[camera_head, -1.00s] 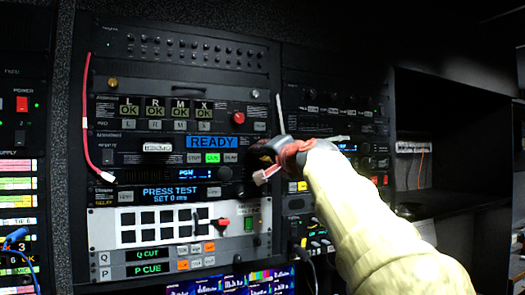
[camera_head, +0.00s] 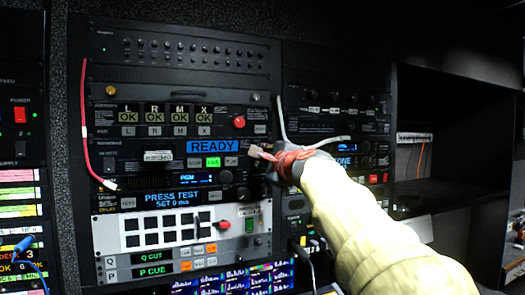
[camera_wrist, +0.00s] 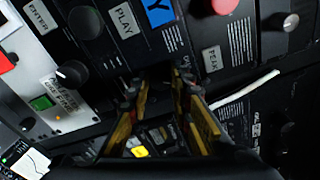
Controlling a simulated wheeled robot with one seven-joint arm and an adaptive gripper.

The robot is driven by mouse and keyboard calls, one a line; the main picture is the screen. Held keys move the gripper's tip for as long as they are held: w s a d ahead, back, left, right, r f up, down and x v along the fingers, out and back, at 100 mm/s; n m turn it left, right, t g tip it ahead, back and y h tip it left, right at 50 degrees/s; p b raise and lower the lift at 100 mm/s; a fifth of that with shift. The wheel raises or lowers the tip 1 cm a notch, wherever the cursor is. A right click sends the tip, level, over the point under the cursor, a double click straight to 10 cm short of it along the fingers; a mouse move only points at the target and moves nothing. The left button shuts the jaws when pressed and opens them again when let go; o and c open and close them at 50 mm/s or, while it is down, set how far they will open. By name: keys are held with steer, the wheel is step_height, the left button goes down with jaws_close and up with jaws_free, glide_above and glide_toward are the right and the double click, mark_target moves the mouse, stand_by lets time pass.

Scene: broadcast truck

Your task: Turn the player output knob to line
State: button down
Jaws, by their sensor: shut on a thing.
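My gripper (camera_head: 273,163) is at the rack face, right of the READY display (camera_head: 212,147). In the wrist view its two yellow-edged fingers (camera_wrist: 162,95) reach to the panel, one on each side of a dark spot. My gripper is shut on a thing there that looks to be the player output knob. The knob's pointer and the line mark cannot be read; the fingers and shadow hide them. In the head view my wrist covers this spot.
Two dark knobs, an upper one (camera_wrist: 85,22) and a lower one (camera_wrist: 72,73), stand left of the fingers. A pale cable (camera_wrist: 245,90) crosses close on the right. A red cable (camera_head: 86,140) hangs at the rack's left. An open dark bay (camera_head: 450,130) lies right.

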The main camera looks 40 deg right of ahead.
steer(key=shift+m+p, duration=0.8)
steer(key=shift+m, duration=0.7)
steer(key=c, duration=1.6)
jaws_free()
steer(key=v, duration=1.2)
